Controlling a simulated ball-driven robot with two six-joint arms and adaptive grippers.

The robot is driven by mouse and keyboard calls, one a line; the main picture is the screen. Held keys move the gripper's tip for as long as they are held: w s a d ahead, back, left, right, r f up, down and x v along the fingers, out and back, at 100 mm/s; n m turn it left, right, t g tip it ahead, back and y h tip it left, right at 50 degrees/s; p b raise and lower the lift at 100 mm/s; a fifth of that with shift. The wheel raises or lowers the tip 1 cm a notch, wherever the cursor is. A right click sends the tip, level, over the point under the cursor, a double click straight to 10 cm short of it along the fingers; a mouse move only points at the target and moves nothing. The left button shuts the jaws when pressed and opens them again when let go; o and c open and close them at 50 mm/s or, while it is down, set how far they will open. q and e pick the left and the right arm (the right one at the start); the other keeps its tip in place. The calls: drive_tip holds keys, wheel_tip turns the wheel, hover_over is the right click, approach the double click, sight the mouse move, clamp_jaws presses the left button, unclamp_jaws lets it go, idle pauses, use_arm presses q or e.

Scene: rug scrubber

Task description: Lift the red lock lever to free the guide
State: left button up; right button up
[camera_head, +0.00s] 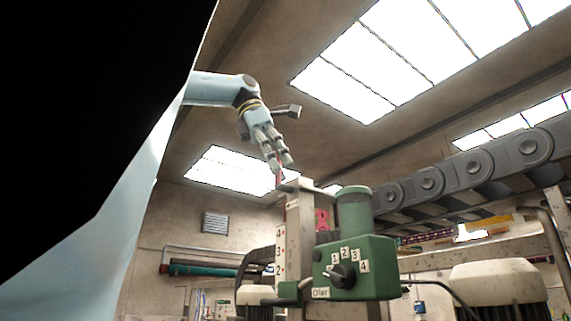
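My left gripper (281,163) hangs fingers down from the arm at upper left, over the top of the pale guide post (293,230). The post is upright and carries number marks. A thin red piece (278,180), which looks like the lock lever, shows right at the fingertips, beside the post's top. The fingers are close together; I cannot tell whether they grip it or only touch it. Another red part (321,219) sits behind the post, next to the green motor housing (362,262) with its black dial (342,275). My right gripper is out of view.
A grey chain-like conveyor (475,175) runs along the right. Dark brush units (258,268) stand low beside the post, with a pale cover (500,282) at lower right. Rolled rugs (215,270) hang on the back wall.

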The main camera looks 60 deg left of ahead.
use_arm(q)
drive_tip(key=v, duration=0.7)
drive_tip(key=shift+r, duration=0.2)
drive_tip(key=shift+s+a, duration=0.1)
drive_tip(key=shift+s, duration=0.05)
